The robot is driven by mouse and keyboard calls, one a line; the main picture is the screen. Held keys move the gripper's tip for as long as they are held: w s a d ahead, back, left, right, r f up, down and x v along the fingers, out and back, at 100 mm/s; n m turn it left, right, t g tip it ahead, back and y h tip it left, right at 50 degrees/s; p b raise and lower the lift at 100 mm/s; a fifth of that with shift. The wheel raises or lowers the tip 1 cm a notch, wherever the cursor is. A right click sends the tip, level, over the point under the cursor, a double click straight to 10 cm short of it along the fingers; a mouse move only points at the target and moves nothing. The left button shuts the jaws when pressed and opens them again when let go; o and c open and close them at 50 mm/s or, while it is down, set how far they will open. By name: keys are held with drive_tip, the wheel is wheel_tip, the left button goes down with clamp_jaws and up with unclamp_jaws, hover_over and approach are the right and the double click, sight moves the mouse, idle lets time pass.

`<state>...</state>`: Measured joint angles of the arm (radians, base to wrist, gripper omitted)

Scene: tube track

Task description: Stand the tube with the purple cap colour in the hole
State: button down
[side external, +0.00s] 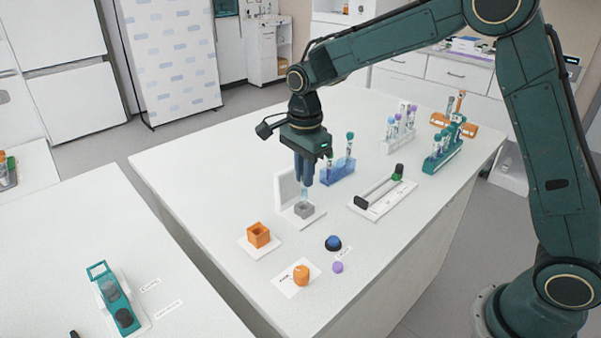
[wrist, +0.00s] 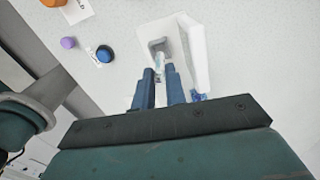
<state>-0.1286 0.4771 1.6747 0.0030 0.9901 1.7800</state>
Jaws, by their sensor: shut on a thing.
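My gripper (side external: 304,183) points down and is shut on a clear, pale-blue tube (side external: 305,194). The tube is upright, and its lower end is at or just above a small grey block (side external: 304,210) on a white plate. I cannot tell whether its tip is inside the block's hole. The fingers hide the upper part of the tube, so its cap colour does not show. In the wrist view my gripper (wrist: 160,74) has the tube (wrist: 160,60) between its fingertips, in line with the grey block (wrist: 157,44).
A white upright panel (side external: 286,188) stands close behind the block. An orange open box (side external: 258,235), an orange knob (side external: 302,275), a blue button (side external: 333,243) and a purple round piece (side external: 338,267) are nearer. A blue rack (side external: 338,174) and white rack (side external: 397,145) hold tubes behind.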

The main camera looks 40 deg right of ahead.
drive_tip(key=shift+f, duration=1.2)
idle(1.9)
drive_tip(key=c, duration=1.4)
unclamp_jaws()
drive_tip(key=shift+o, duration=0.2)
wheel_tip(320, 180, up, 14)
